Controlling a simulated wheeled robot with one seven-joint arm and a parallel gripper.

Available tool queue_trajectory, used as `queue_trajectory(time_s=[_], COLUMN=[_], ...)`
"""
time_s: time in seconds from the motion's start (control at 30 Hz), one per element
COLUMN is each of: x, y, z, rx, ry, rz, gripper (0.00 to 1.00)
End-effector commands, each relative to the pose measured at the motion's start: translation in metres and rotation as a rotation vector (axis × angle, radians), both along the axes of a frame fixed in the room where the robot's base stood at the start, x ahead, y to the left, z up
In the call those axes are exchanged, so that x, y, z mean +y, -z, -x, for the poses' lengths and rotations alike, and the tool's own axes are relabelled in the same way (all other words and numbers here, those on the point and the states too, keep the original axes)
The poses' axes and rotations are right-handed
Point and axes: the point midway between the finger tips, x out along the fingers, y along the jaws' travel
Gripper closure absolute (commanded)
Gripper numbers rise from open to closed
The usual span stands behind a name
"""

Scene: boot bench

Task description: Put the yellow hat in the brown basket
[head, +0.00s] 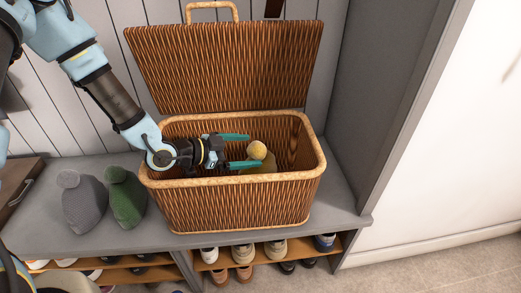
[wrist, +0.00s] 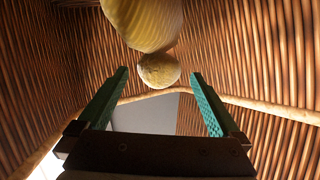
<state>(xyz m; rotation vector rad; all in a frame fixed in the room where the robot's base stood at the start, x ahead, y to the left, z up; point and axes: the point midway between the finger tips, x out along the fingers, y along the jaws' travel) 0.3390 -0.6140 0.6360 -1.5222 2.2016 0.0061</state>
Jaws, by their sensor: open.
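The yellow hat (head: 262,164) is inside the brown basket (head: 240,205), towards its right half. Its round pompom (head: 257,149) points up, and the front rim hides its lower part. In the wrist view the ribbed hat body (wrist: 143,22) and pompom (wrist: 158,70) show beyond the fingers. My gripper (head: 253,150) reaches into the basket opening from the left. Its green fingers are open, one on each side of the pompom, with gaps to it in the wrist view (wrist: 160,74). I cannot tell whether the hat rests on the basket floor.
The basket's lid (head: 225,65) stands open at the back. A grey hat (head: 84,202) and a green hat (head: 126,196) sit on the grey bench (head: 110,235) left of the basket. Several shoes (head: 243,252) fill the shelves below. A grey side panel (head: 372,100) rises at right.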

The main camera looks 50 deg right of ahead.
Motion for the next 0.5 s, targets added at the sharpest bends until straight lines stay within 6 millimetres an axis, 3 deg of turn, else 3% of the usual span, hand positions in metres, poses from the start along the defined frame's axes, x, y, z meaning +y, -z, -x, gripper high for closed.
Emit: queue_trajectory(time_s=[0.2,0.5], x=[0.033,0.046], y=[-0.014,-0.019], z=[-0.011,-0.014], rx=[0.000,0.000], ry=[-0.002,0.000], rz=[0.000,0.000], gripper=[0.00,0.00])
